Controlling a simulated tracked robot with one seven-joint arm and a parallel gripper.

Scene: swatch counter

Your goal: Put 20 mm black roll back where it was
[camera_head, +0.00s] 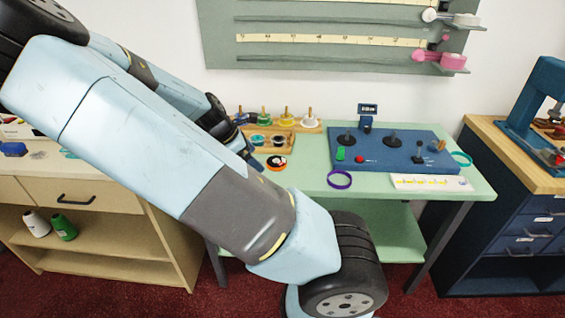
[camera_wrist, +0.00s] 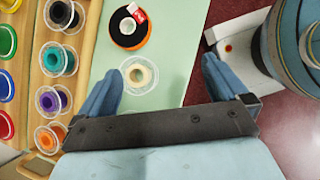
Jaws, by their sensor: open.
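My gripper (camera_wrist: 163,85) is open and empty in the wrist view, its two blue fingers spread above the green counter (camera_wrist: 165,50). In that view a clear spool with a black ring (camera_wrist: 61,12) sits at the top of the wooden tray (camera_wrist: 82,75). A larger black disc with orange rim, white core and red label (camera_wrist: 131,30) lies on the counter beside the tray; it also shows in the head view (camera_head: 276,162). No size marking is readable, so I cannot tell which is the 20 mm black roll. A cream-centred roll (camera_wrist: 139,74) lies next to the left finger.
Teal (camera_wrist: 57,60), purple (camera_wrist: 53,101) and orange (camera_wrist: 48,137) spools sit in the tray. A blue control panel (camera_head: 385,155) and a purple ring (camera_head: 339,180) are on the counter's right half. My arm hides part of the counter's left side.

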